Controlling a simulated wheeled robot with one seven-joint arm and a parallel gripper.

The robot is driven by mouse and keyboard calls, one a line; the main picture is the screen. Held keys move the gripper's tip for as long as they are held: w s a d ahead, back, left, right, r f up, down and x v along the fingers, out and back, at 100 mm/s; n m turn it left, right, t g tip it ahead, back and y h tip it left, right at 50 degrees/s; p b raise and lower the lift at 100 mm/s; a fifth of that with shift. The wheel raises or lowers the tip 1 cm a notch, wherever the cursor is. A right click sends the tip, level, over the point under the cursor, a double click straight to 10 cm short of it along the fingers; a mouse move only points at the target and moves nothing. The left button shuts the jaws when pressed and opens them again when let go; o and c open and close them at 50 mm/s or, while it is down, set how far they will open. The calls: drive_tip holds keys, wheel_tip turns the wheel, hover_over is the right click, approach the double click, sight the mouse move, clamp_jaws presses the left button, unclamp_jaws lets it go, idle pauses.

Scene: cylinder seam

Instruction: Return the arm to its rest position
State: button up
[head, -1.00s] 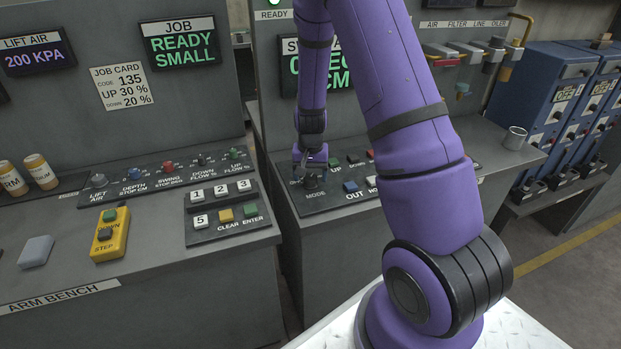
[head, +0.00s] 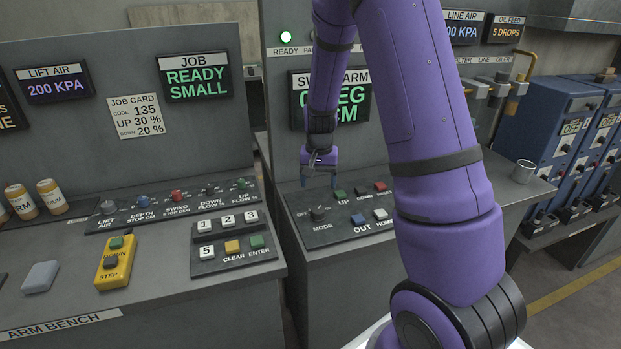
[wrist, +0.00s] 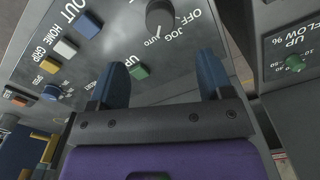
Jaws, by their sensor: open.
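My gripper (head: 320,179) hangs from my purple arm over the swing arm control panel (head: 294,232), fingers pointing down. It is open and empty. In the wrist view its two blue fingertips (wrist: 161,78) are spread apart above the panel, with nothing between them. My arm hides part of the swing arm display (head: 341,105).
A metal cup (head: 524,172) stands at the right. Blue cabinets (head: 560,130) stand further right. The green ready lamp (head: 286,37) is lit.

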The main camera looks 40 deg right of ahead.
drive_tip(key=s+a+r+n+t, duration=0.15)
drive_tip(key=s+a+r, duration=0.25)
drive_tip(key=r, duration=0.5)
drive_tip(key=s+a+r+n+t, duration=0.15)
drive_tip(key=s+a+r, duration=0.3)
drive_tip(key=r, duration=0.45)
drive_tip(key=s+a+r+n+t, duration=0.1)
drive_tip(key=s+r, duration=0.3)
drive_tip(key=s, duration=0.5)
drive_tip(key=s+a+r+n+t, duration=0.1)
drive_tip(key=s+a+r+n, duration=0.2)
drive_tip(key=s, duration=0.6)
drive_tip(key=shift+a+r+n, duration=0.35)
drive_tip(key=shift+r+n, duration=0.05)
drive_tip(key=shift+r, duration=0.5)
